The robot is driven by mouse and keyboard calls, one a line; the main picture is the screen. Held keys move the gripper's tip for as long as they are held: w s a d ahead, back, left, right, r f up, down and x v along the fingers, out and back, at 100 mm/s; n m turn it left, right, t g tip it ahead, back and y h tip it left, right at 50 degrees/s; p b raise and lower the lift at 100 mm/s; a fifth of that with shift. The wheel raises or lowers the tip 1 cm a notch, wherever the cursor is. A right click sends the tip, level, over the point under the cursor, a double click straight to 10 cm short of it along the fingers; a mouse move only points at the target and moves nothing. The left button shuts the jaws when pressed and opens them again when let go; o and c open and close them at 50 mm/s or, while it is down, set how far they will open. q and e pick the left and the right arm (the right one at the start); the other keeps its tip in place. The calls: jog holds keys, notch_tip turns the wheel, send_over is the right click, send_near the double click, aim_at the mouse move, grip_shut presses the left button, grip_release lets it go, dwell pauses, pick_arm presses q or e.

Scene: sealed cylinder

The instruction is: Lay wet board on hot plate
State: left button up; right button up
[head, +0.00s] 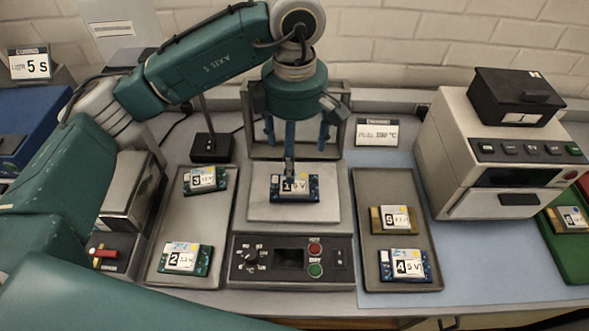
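A blue board marked 1 (280,187) lies on the pale top of the hot plate (318,207), whose front panel has a knob, a dark display, and red and green buttons. My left gripper (289,170) points down right over this board, its tip at or just above the label. I cannot tell whether it touches or grips the board. Boards 3 (218,188) and 2 (203,270) lie on the left grey tray (195,223). Boards 5 (379,226) and 4 (386,276) lie on the right tray (398,187). No board is visibly wet. My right gripper is out of view.
A grey frame (341,138) stands behind the hot plate, with a temperature sign (377,133) beside it. A cream oven-like box (450,130) is at right, with a black box (520,97) on top. Blue bench (490,275) is clear.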

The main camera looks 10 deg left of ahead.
pick_arm(q)
notch_tip(320, 180, up, 4)
jog(key=shift+f, duration=0.15)
jog(key=shift+f, duration=0.1)
dwell(0.5)
